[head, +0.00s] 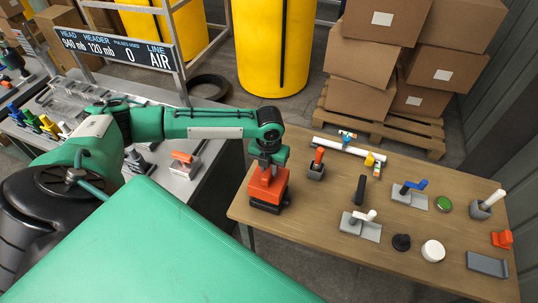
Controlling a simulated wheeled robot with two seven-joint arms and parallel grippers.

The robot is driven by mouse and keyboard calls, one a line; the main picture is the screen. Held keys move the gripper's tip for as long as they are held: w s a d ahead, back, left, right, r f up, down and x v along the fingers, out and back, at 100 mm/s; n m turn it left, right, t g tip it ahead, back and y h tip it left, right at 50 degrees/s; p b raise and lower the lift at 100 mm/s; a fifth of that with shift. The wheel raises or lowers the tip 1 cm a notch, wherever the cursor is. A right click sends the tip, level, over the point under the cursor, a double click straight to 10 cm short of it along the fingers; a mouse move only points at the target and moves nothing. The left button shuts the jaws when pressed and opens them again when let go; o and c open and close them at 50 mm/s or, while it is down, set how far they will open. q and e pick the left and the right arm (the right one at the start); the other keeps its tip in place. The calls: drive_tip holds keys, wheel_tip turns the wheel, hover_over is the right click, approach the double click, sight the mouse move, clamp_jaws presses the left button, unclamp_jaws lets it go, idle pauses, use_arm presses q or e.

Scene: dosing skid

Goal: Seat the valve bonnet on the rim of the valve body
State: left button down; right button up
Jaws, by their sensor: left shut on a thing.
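My left gripper (267,182) points down over the left end of the wooden table, at the end of my green arm. A boxy orange-red part with a dark lower edge shows there. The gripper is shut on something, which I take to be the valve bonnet. From this angle I cannot tell where the gripper ends and the held piece begins. The jaws and any contact below are hidden. I cannot pick out the valve body with certainty; its rim may be hidden under the gripper. My right gripper is not in view.
The wooden table (300,218) carries a white pipe (348,147), an orange-handled piece (316,165), a black upright piece (360,189), a blue-handled valve (411,193), a white-handled valve (361,225), a white disc (433,251) and a grey tray (487,265). Cartons (362,57) stand behind.

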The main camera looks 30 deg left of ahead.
use_arm(q)
drive_tip(key=shift+f+b, duration=0.7)
drive_tip(key=shift+f, duration=1)
drive_tip(key=c, duration=1.1)
unclamp_jaws()
drive_tip(key=shift+c, duration=0.2)
wheel_tip(320, 180, up, 14)
drive_tip(key=b, duration=0.3)
drive_tip(key=shift+f, duration=0.15)
